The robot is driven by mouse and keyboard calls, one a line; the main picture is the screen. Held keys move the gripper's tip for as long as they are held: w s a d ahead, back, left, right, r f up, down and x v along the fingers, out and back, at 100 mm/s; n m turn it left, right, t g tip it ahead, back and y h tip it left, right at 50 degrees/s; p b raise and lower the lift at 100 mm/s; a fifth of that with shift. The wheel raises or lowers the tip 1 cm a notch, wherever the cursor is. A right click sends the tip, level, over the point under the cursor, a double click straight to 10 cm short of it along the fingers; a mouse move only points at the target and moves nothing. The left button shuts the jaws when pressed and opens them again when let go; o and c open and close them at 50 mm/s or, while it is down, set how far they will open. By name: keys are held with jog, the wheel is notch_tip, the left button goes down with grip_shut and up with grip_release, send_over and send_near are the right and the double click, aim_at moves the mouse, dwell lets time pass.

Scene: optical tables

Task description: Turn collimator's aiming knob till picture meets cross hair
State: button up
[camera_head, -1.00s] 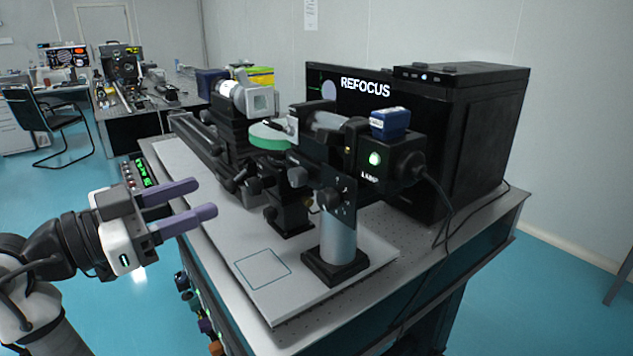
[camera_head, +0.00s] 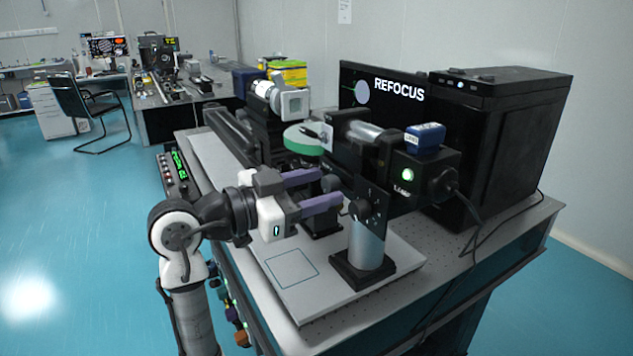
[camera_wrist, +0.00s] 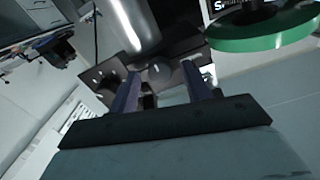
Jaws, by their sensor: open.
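In the wrist view a plate with a round knob (camera_wrist: 160,73) shows between and beyond the fingers; contact is unclear.
A green disc (camera_head: 302,141) stands left of the collimator, close above my fingers. A black cabinet (camera_head: 510,135) and a cable (camera_head: 470,215) are at the right. The base plate (camera_head: 335,300) has bare room at its front around an outlined square.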

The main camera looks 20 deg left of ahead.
jog(key=shift+w+d, duration=0.1)
jog(key=shift+w, duration=0.05)
jog(key=shift+c, duration=0.2)
jog(key=c, duration=1)
jog(key=shift+o, duration=0.2)
jog(key=shift+n, duration=0.3)
jog(key=n+p, duration=0.2)
jog(key=n, duration=0.2)
jog(key=shift+r, duration=0.15)
jog(key=shift+n+p, duration=1.05)
jog(key=shift+n, duration=0.85)
